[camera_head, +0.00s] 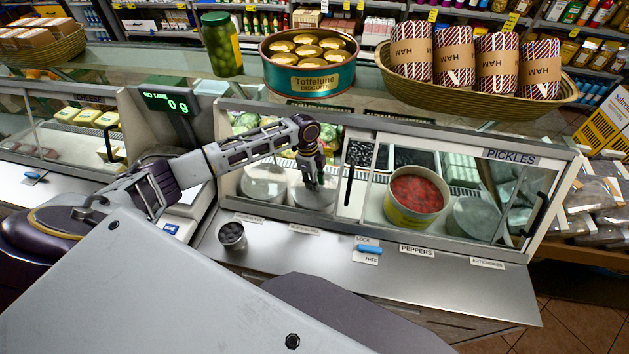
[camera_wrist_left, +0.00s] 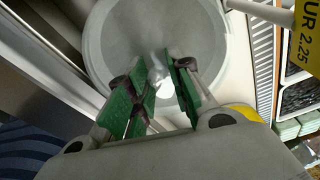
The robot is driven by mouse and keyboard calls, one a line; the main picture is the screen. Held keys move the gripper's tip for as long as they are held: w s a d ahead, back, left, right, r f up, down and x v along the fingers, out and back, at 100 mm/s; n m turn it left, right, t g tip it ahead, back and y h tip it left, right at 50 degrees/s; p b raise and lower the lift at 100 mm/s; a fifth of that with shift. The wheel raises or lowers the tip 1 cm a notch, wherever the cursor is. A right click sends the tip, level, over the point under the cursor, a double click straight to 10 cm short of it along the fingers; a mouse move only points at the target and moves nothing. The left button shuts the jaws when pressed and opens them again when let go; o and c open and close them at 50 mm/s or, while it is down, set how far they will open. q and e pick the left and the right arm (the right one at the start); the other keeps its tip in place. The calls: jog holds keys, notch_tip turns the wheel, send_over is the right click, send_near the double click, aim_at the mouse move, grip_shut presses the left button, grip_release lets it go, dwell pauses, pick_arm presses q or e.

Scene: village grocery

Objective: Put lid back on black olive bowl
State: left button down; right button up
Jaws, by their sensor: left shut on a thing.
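My left gripper (camera_head: 317,184) reaches into the pickles case and is shut on the small knob of a round, pale, translucent lid. The lid (camera_wrist_left: 115,35) fills the upper middle of the left wrist view, with its knob between the green finger pads (camera_wrist_left: 160,85). In the head view a lidded bowl (camera_head: 312,198) stands under my gripper, behind a card that seems to read black olives (camera_head: 304,229). I cannot tell whether the lid sits fully on its rim. The bowl's contents are hidden. My right gripper is not in view.
Another lidded bowl (camera_head: 264,184) is left of the gripper. An open bowl of red peppers (camera_head: 415,200) is to the right. The case frame and glass are close around my arm.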

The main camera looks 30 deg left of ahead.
pick_arm(q)
jog(key=shift+p, duration=0.45)
dwell(0.7)
dwell(0.4)
jog(key=c, duration=0.7)
grip_release()
jog(key=shift+r, duration=0.15)
jog(key=shift+r+p, duration=1.15)
jog(key=shift+p, duration=0.2)
jog(key=shift+r+p, duration=0.45)
jog(key=shift+r, duration=1.75)
